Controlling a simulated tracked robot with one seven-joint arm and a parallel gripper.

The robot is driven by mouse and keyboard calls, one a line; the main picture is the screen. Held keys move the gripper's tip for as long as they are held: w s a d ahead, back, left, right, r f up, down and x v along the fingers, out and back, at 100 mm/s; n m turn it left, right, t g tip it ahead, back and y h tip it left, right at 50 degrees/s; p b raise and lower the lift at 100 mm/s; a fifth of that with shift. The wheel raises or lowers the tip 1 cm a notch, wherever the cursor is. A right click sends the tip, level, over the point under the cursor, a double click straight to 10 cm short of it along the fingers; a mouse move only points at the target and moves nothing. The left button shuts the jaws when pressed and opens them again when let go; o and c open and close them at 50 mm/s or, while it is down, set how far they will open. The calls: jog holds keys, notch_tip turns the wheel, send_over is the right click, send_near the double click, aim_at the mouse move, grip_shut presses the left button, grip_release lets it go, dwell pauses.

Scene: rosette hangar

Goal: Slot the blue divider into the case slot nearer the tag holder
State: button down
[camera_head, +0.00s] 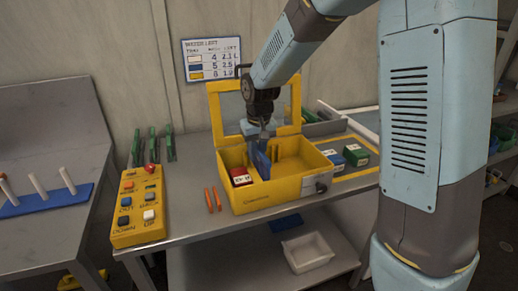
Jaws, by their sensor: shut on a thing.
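The yellow case (262,203) stands on the bench with its windowed lid (217,112) raised. My gripper (259,143) points down over the case and is shut on the blue divider (261,163). The divider is upright, its lower part within the case opening. I cannot tell whether it is in a slot, as the slots are too small to make out. A red box with a white label (240,178) sits inside, left of the divider. A small dark fitting (321,187) on the case's right end may be the tag holder; I cannot tell.
A yellow button box (138,210) and two orange sticks (212,199) lie left of the case. Green (355,154) and blue (334,157) labelled boxes stand right of it. A white bin (307,251) is on the lower shelf. A wall chart (212,59) hangs behind.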

aim_at(257, 165)
jog(key=shift+f, duration=2.9)
dwell(1.4)
dwell(0.4)
jog(key=c, duration=0.9)
grip_release()
jog(key=shift+o, duration=0.2)
jog(key=o, duration=0.3)
jog(key=shift+s, duration=0.1)
jog(key=shift+o, duration=0.2)
jog(key=shift+r, duration=8)
